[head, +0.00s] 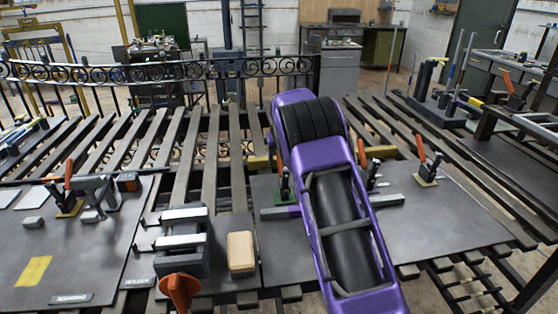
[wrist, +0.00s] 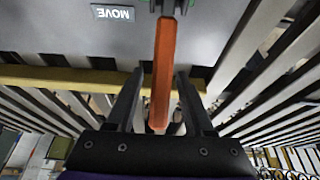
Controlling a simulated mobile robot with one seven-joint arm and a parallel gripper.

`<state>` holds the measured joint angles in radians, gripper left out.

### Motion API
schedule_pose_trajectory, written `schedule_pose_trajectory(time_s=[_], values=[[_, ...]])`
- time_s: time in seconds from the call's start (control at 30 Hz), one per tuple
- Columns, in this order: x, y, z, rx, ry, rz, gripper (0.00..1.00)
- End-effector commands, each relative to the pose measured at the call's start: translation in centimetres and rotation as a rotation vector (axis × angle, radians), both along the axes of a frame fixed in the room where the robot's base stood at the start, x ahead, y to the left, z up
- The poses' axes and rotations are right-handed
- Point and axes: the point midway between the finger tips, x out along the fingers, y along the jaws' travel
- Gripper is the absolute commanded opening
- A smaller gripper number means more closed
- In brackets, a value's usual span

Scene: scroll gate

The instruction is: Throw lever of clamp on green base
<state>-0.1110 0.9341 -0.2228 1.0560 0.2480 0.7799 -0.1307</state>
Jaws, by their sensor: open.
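The clamp on the green base (head: 283,197) stands just left of my purple arm in the head view, partly hidden by it. In the wrist view its orange lever (wrist: 163,70) runs lengthwise between the two fingers of my gripper (wrist: 158,78). The fingers are open, one on each side of the lever, with a visible gap on both sides. My gripper is hidden behind my arm in the head view.
One more clamp (head: 68,200) stands at the left. A tan block (head: 241,252) lies left of my arm. A MOVE label (wrist: 113,13) marks the grey plate. Dark slats surround the plates.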

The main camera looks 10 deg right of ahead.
Motion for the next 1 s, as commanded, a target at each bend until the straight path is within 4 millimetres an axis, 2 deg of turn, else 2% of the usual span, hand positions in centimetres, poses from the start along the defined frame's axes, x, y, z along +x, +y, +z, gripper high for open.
schedule_pose_trajectory(time_s=[0.1,0.4,1.0], values=[[0.00,-0.01,0.03,0.000,0.000,0.000,0.53],[-0.02,0.00,0.05,0.000,0.000,0.000,0.00],[-0.03,0.00,0.06,0.000,0.000,0.000,0.00]])
